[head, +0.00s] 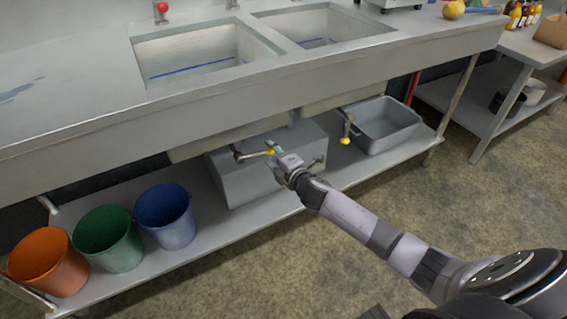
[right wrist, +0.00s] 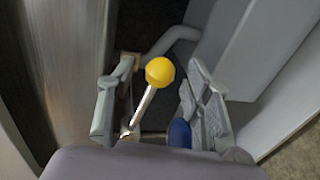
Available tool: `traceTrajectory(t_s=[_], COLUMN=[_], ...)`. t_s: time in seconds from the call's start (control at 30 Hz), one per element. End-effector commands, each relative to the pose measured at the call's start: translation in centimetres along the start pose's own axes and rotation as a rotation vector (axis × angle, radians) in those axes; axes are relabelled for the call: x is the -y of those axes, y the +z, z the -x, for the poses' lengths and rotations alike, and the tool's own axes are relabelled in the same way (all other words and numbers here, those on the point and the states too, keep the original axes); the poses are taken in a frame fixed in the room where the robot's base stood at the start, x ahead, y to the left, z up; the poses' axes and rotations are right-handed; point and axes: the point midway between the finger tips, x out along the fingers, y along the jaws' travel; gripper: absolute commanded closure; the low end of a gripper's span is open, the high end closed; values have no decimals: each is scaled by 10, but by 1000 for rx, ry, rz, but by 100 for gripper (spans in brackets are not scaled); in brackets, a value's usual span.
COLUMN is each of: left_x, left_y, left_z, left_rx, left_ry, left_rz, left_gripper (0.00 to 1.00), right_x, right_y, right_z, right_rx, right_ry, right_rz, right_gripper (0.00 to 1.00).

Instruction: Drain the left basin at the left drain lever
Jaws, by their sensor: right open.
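The left basin (head: 165,50) is set in the steel counter, with a blue line along its inside wall. Whether it holds liquid is hard to tell. Below it, the left drain lever (head: 269,152) ends in a yellow ball knob beside a bent grey pipe (head: 245,154). My right gripper (head: 272,163) is at this lever. In the right wrist view, the lever's yellow knob (right wrist: 160,71) and thin metal rod stand between the spread fingers of my right gripper (right wrist: 163,80), with gaps on both sides. My left gripper is not in view.
Orange (head: 47,262), green (head: 109,238) and blue (head: 166,215) buckets stand on the lower shelf. A grey box (head: 240,178) is under the left basin. Another yellow-knobbed lever (head: 345,141) hangs near a grey tub (head: 385,124), right of my gripper. The counter edge overhangs.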

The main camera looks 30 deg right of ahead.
Motion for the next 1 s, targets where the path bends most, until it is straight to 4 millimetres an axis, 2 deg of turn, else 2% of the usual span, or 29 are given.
traceTrajectory(t_s=[0.3,0.5,0.7,1.0], left_x=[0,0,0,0], left_y=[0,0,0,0], left_z=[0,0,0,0], left_rx=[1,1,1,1], left_ry=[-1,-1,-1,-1], left_rz=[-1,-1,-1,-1], left_gripper=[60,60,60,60], right_x=[1,0,-1,-1], right_y=[0,0,0,0], right_z=[66,93,101,101], right_rx=[-1,-1,0,0], right_ry=[-3,0,1,1], right_rz=[2,0,0,0], right_gripper=[54,54,54,54])
